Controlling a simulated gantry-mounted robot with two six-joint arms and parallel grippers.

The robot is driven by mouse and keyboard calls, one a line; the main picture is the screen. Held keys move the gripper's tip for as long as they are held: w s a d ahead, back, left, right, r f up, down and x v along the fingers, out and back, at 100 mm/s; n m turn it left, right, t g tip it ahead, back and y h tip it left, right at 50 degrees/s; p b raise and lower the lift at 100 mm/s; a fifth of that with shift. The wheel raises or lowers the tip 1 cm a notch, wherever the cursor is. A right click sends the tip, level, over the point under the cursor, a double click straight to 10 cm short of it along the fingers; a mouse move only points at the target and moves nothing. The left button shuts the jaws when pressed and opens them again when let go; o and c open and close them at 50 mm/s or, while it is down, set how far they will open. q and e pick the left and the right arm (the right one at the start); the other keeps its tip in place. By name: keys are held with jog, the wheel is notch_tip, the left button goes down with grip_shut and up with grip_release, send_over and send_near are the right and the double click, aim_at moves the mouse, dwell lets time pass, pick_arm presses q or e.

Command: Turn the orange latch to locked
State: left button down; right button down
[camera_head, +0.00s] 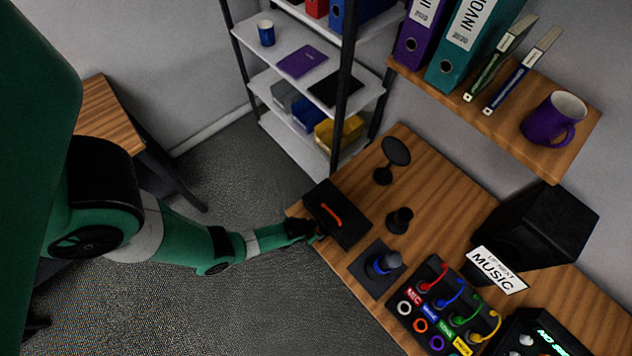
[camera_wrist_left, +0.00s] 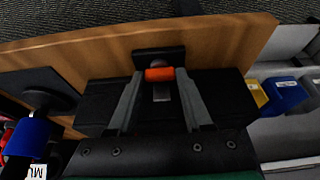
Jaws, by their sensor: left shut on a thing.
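A black case (camera_head: 350,232) with a red-orange handle (camera_head: 331,215) on its lid lies at the near left corner of the wooden desk. My left gripper (camera_head: 313,232) reaches its front side from the left. In the left wrist view, the orange latch (camera_wrist_left: 159,74) sits between the fingertips of my left gripper (camera_wrist_left: 160,82), which is shut on it. The latch lies crosswise in that view, in front of a small dark plate (camera_wrist_left: 147,55). My right gripper is in neither view.
Behind the case stand a round black stand (camera_head: 396,151) and a small black knob (camera_head: 399,220). A blue-ringed knob (camera_head: 384,264) and a colourful cable panel (camera_head: 432,316) are to the right. A shelf rack (camera_head: 345,90) stands beyond the desk.

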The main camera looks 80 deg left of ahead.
pick_arm(q)
jog(key=shift+n, duration=0.4)
jog(key=n+b, duration=0.1)
jog(key=n, duration=0.1)
jog(key=n+g+y+b, duration=0.1)
jog(key=n, duration=0.1)
jog(key=shift+w+d+f, duration=0.1)
jog(key=shift+w+d, duration=0.1)
jog(key=shift+n+y, duration=0.4)
jog(key=shift+n, duration=0.2)
jog(key=shift+n+g, duration=0.4)
jog(key=shift+n, duration=0.2)
jog(key=shift+c, duration=1.6)
grip_release()
